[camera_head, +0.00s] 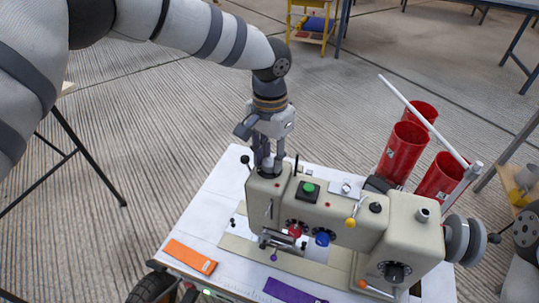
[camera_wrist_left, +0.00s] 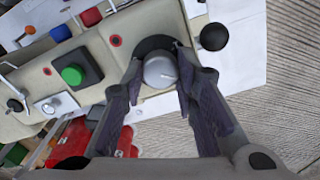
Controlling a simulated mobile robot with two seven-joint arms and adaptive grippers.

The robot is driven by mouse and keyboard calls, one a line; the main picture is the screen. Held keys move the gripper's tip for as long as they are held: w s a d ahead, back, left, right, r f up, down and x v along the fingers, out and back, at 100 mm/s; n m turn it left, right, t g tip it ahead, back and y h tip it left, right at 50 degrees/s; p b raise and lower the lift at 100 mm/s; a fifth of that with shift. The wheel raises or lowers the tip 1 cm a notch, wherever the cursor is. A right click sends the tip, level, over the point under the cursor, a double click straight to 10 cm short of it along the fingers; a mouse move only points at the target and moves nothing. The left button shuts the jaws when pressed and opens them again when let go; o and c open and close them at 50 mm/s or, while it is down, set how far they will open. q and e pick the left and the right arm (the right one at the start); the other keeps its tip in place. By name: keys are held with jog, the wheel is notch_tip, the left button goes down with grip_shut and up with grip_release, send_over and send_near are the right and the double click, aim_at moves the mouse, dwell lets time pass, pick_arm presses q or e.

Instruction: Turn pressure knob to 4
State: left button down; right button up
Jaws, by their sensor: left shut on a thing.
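The sewing machine (camera_head: 330,220) stands on a white-topped table. A round silver-grey knob sits on top of its left end; in the left wrist view the knob (camera_wrist_left: 160,72) has a pale pointer line and a dark round base. My left gripper (camera_head: 267,163) comes down on it from above. In the left wrist view my left gripper (camera_wrist_left: 160,80) has one finger on each side of the knob and is shut on it. The scale marks around the knob cannot be read. My right gripper is not in view.
A black ball-ended lever (camera_wrist_left: 214,36) stands close beside the knob. A green button (camera_head: 308,187) and a yellow knob (camera_head: 350,222) are on the machine. An orange strip (camera_head: 190,256) and a purple strip (camera_head: 290,291) lie in front.

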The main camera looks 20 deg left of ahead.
pick_arm(q)
jog(key=shift+r+m, duration=0.15)
jog(key=shift+m, duration=0.65)
jog(key=shift+m+p, duration=0.4)
jog(key=shift+m, duration=0.5)
jog(key=m, duration=0.3)
jog(key=shift+f+m, duration=0.2)
jog(key=shift+m, duration=0.1)
jog(key=m, duration=0.3)
jog(key=shift+s+m, duration=0.1)
jog(key=shift+m, duration=0.2)
jog(key=m, duration=1.1)
jog(key=shift+m, duration=0.4)
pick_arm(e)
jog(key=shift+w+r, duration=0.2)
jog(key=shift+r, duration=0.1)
pick_arm(q)
jog(key=shift+b, duration=0.3)
jog(key=c, duration=1.5)
grip_release()
jog(key=shift+c, duration=0.2)
